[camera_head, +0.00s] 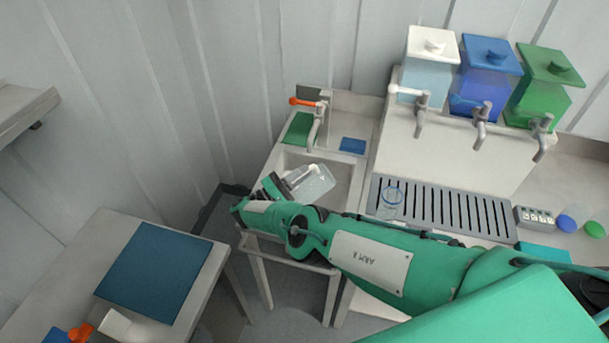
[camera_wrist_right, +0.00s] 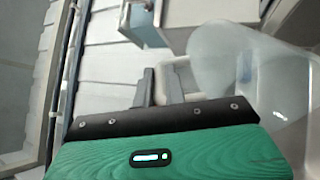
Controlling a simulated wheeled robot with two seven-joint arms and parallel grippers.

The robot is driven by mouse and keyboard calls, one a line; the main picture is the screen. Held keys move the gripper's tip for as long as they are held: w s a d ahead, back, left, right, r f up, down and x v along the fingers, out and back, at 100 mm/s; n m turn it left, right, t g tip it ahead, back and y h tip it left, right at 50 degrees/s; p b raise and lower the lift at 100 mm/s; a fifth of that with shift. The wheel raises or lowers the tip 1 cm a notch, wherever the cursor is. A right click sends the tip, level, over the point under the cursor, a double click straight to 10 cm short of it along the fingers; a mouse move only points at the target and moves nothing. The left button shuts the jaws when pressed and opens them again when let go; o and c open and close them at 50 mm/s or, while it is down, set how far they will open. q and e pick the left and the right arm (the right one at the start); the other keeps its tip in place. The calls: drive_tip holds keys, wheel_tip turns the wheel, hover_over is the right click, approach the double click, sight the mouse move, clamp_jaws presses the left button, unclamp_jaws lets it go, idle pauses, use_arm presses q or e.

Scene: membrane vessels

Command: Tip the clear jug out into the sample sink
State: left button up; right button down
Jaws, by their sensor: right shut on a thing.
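The clear jug (camera_head: 312,182) is over the basin of the sample sink (camera_head: 347,172) in the head view, tilted well over on its side. My right gripper (camera_head: 277,187) is shut on it at its left end. In the right wrist view the jug (camera_wrist_right: 222,55) is a see-through shape right of the gripper fingers (camera_wrist_right: 163,84), partly cut by the frame. Whether any liquid is left in the jug is not clear. My left gripper is not in view.
The sink tap (camera_head: 318,122) with an orange handle stands behind the basin. White (camera_head: 428,75), blue (camera_head: 484,85) and green (camera_head: 540,95) dispensers stand behind.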

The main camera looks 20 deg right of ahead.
drive_tip(key=shift+a+h+b, duration=0.3)
drive_tip(key=shift+s, duration=0.1)
idle(1.8)
